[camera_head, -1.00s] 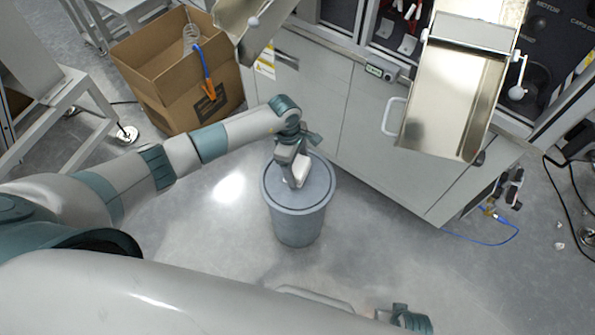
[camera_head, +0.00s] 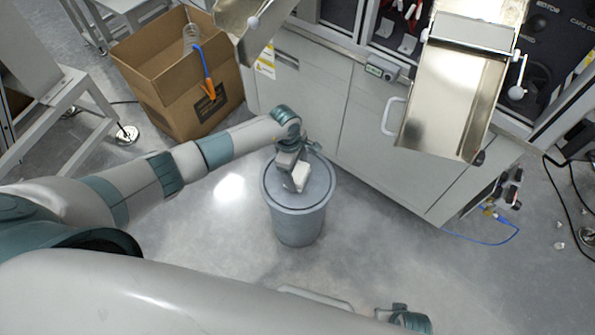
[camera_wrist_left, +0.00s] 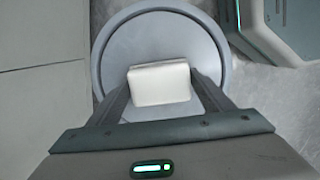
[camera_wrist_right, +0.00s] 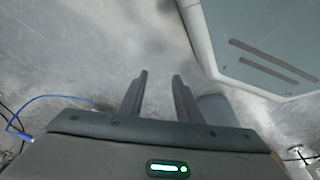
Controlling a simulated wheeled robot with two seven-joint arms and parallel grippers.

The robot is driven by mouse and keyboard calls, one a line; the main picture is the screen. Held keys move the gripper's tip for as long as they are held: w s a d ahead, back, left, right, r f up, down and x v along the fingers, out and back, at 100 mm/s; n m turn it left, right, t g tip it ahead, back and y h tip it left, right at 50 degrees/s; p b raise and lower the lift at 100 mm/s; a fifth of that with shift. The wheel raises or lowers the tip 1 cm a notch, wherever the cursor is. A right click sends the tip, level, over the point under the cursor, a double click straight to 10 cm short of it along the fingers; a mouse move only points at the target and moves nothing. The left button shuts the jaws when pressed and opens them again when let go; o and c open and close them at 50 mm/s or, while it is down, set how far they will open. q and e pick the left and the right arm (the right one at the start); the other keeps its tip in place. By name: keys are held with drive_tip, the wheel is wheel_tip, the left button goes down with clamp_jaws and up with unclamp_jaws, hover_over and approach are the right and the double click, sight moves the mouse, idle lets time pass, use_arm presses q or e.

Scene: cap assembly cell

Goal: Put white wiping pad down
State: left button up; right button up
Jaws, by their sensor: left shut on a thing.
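The white wiping pad (camera_head: 301,176) is a pale block over the top of a round grey bin (camera_head: 298,228). My left gripper (camera_head: 293,180) is shut on it, and the pad also shows between the fingers in the left wrist view (camera_wrist_left: 160,83). The bin's round top (camera_wrist_left: 215,45) lies right behind the pad there. I cannot tell whether the pad touches it. My right gripper (camera_wrist_right: 158,76) shows in the right wrist view with its two fingers apart and nothing between them, over bare floor.
An open cardboard box (camera_head: 165,85) stands on the floor at the upper left, with an orange-and-blue tool (camera_head: 207,80) at its edge. A grey cabinet (camera_head: 330,95) is behind the bin, with a metal chute (camera_head: 450,100) above it. The floor right of the bin is clear.

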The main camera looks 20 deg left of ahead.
use_arm(q)
drive_tip(key=shift+f, duration=0.1)
drive_tip(key=o, duration=1)
use_arm(e)
drive_tip(key=shift+a+r, duration=0.1)
drive_tip(key=shift+r, duration=0.3)
use_arm(q)
drive_tip(key=shift+w+a+r, duration=0.1)
drive_tip(key=shift+r, duration=0.15)
wheel_tip(320, 180, up, 17)
drive_tip(key=a+b, duration=0.1)
drive_tip(key=a, duration=0.1)
drive_tip(key=shift+s+a+f, duration=0.15)
drive_tip(key=shift+s+a, duration=0.15)
use_arm(e)
drive_tip(key=shift+w+a+r, duration=0.1)
drive_tip(key=shift+r, duration=1.1)
drive_tip(key=shift+w, duration=0.45)
